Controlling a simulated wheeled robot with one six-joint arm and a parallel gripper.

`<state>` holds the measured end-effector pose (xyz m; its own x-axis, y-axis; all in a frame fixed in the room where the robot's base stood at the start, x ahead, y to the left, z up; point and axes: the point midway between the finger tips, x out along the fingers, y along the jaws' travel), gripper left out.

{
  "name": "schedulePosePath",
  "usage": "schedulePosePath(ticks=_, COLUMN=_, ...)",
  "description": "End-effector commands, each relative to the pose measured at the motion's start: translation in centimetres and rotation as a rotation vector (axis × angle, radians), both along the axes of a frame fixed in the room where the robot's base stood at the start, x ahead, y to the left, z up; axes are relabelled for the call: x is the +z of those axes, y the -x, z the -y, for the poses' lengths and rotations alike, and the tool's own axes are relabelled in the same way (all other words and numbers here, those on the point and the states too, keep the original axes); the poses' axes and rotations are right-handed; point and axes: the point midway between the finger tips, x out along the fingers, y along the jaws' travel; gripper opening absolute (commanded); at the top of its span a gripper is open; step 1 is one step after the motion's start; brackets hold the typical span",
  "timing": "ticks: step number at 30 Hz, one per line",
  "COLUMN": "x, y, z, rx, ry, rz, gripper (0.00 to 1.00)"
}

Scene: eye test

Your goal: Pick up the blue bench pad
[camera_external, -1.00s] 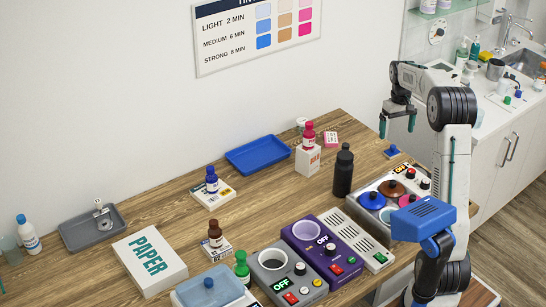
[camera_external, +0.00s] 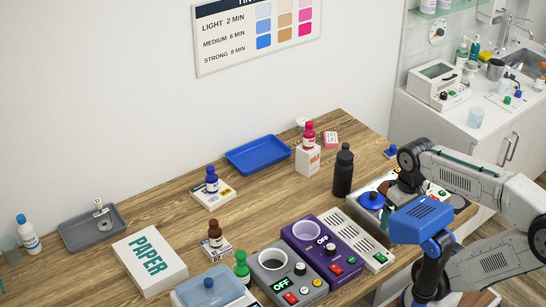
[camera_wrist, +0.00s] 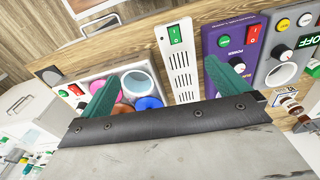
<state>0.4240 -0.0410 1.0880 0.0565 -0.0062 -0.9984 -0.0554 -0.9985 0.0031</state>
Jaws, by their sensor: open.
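The only blue flat things I see on the bench are a shallow blue rectangular tray (camera_external: 258,154) at the back middle and a small blue piece (camera_external: 390,151) near the far right corner. I cannot tell for sure which is the pad. Neither is clear in the wrist view. My gripper (camera_wrist: 160,72) shows two teal fingers spread apart with nothing between them, above the pot warmer and the white switch strip. In the external view my wrist hangs over the pot warmer, right of and nearer than both blue things; the fingers are hidden there.
A black bottle (camera_external: 343,172) and a pink-capped bottle on a white box (camera_external: 308,160) stand near the tray's right. The purple device (camera_external: 325,250), grey device (camera_external: 285,272) and white strip (camera_external: 355,240) fill the front. Wood is bare left of the black bottle.

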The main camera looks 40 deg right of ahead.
Motion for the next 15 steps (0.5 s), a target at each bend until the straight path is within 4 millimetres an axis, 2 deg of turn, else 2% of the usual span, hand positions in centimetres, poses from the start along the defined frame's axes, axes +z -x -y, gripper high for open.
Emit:
schedulePosePath(ticks=3, x=0.88, y=0.41, z=-0.71, rx=0.037, ry=0.002, rz=0.050, gripper=1.00)
schedulePosePath(ticks=7, x=1.09, y=0.45, z=-1.02, rx=0.054, ry=0.001, rz=0.060, gripper=1.00)
schedulePosePath(ticks=8, x=1.08, y=0.44, z=-1.03, rx=0.055, ry=0.001, rz=0.059, gripper=0.97)
schedulePosePath(ticks=12, x=1.09, y=0.42, z=-1.00, rx=0.054, ry=0.001, rz=0.059, gripper=0.58)
schedulePosePath(ticks=14, x=1.10, y=0.41, z=-1.00, rx=0.054, ry=0.001, rz=0.059, gripper=0.48)
schedulePosePath(ticks=15, x=1.10, y=0.41, z=-1.00, rx=0.053, ry=0.001, rz=0.059, gripper=0.48)
